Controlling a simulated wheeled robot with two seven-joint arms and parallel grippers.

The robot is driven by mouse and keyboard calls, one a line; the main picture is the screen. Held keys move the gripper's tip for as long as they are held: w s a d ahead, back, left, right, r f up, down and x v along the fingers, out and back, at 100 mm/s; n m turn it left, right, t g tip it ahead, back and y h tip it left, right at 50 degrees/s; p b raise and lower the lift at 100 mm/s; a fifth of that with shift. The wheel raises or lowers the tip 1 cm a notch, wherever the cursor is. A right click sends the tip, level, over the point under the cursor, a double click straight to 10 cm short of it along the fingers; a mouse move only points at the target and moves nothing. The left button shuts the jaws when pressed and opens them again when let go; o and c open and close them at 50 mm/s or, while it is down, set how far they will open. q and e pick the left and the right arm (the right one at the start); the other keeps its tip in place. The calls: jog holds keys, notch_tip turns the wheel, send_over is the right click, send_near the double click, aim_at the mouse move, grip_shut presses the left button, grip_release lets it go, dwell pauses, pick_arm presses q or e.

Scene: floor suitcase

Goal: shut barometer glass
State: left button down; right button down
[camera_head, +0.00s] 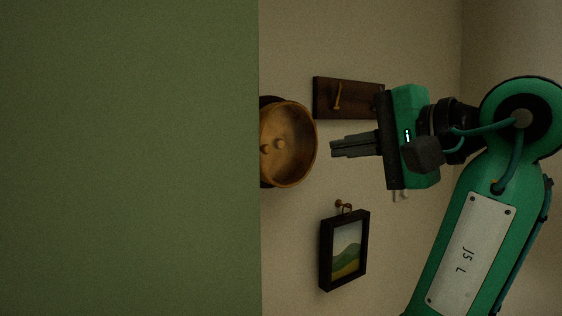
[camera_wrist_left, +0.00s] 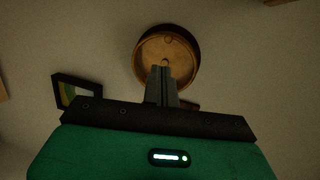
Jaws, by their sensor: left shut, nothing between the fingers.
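The barometer (camera_head: 301,140) is a round brass-coloured case with a dark rim behind it, on the beige wall. Its left part is hidden by a flat green surface in the head view. In the left wrist view the barometer (camera_wrist_left: 184,63) shows as a round brass face with a dark edge, just beyond the fingertips. I cannot make out the glass or how far it stands open. My left gripper (camera_head: 333,148) is shut and empty, with its fingertips just right of the barometer; it also shows in the wrist view (camera_wrist_left: 163,70). Contact cannot be told. My right gripper is not in view.
A plain green surface (camera_head: 130,160) fills the left of the head view. A dark board with a brass peg (camera_head: 325,98) is above the gripper. A black-framed landscape picture (camera_head: 347,250) hangs below. Bare wall lies between them.

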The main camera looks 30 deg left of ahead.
pick_arm(q)
jog(key=shift+a+b, duration=0.9)
jog(key=shift+b, duration=2.7)
send_near(268, 152)
jog(key=shift+x, duration=3.3)
